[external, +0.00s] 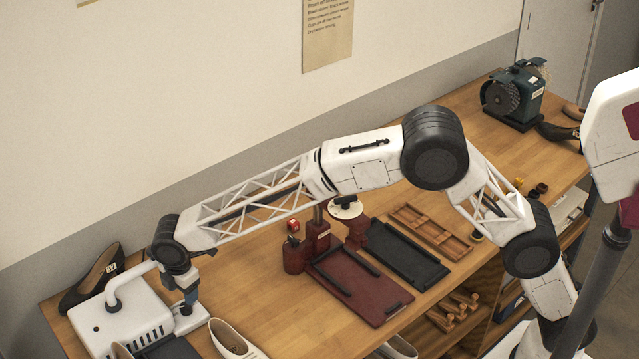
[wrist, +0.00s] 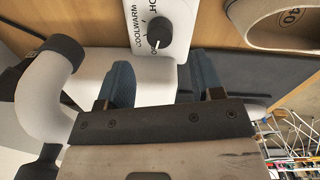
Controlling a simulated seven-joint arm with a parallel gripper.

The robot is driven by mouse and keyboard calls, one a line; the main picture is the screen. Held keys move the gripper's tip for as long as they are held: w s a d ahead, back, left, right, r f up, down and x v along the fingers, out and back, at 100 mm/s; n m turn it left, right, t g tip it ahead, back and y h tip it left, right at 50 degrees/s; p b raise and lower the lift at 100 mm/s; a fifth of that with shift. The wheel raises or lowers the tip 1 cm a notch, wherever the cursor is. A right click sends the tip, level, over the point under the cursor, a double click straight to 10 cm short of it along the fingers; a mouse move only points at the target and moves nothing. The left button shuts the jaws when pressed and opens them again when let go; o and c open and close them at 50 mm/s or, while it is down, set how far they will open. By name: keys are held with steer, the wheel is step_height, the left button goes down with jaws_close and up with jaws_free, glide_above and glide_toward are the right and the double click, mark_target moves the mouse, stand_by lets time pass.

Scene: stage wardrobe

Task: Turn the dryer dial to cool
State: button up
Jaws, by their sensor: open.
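The dryer (external: 118,318) is a white box with a bent pipe at the lower left of the external view. Its black dial (wrist: 160,31) sits on a white panel (wrist: 175,10) marked COOL, WARM and a partly cut-off HO. The dial's white pointer is at its lower side in the wrist view, toward a small, partly hidden label, not at COOL. My gripper (wrist: 163,68) is open, with its blue fingers apart and the dial beyond the gap between them. Nothing is between the fingers. In the external view my gripper (external: 189,292) is over the panel and largely hides the dial.
A black shoe (external: 92,279) stands behind the dryer and a cream shoe (external: 232,342) is close to its right. A dark red tray (external: 372,308) and a black tray (external: 408,256) lie farther right. Bare wooden bench top (external: 240,280) lies between the shoe and red tray.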

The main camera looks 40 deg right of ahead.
mark_target(188, 304)
steer(key=shift+w+f, duration=0.15)
steer(key=shift+f, duration=2.95)
steer(key=c, duration=0.9)
